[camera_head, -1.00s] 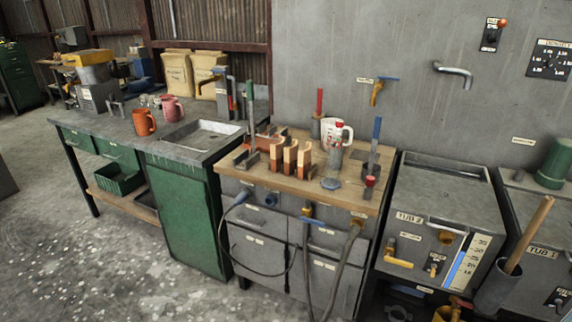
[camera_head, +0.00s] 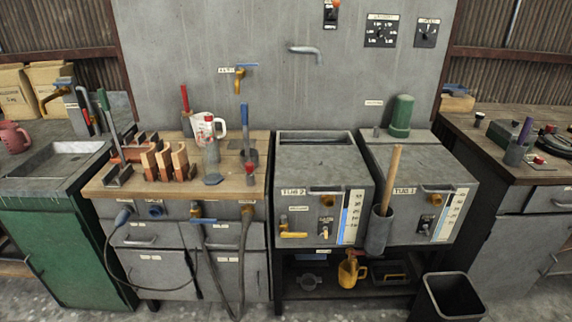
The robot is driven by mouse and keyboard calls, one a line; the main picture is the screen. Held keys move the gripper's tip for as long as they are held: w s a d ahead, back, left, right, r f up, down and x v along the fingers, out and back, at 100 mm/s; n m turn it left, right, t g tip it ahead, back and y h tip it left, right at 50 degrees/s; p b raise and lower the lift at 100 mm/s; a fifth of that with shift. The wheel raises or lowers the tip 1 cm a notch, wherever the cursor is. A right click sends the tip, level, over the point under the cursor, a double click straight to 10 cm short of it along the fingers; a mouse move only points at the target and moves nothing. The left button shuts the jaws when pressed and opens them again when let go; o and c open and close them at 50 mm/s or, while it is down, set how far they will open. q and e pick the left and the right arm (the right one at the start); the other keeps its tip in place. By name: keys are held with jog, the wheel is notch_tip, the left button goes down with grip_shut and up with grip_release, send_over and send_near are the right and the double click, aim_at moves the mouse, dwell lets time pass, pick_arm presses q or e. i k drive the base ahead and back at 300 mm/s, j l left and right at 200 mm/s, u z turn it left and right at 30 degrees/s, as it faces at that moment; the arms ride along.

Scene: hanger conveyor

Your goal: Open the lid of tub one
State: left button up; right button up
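Tub one (camera_head: 425,199) is the grey metal box right of centre, with a "TUB 1" label on its sloped front. Its flat grey lid (camera_head: 412,163) looks shut. A handle (camera_head: 437,189) sits at the front edge beside the label. A green cylinder (camera_head: 401,116) stands at the back of the tub's top. A wooden stick (camera_head: 390,180) rises from a grey holder between the two tubs and overlaps tub one's left side. Neither of my grippers is in view.
Tub two (camera_head: 322,199) stands directly left of tub one. A wooden-topped bench (camera_head: 229,190) with tools and a jug is further left. A black bin (camera_head: 451,296) stands on the floor at front right. Another workbench (camera_head: 485,148) is at the right.

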aim_at(419, 164)
jog(key=l, duration=0.55)
jog(key=i+l+z, duration=0.15)
jog(key=l, duration=0.95)
jog(key=i+z, duration=0.05)
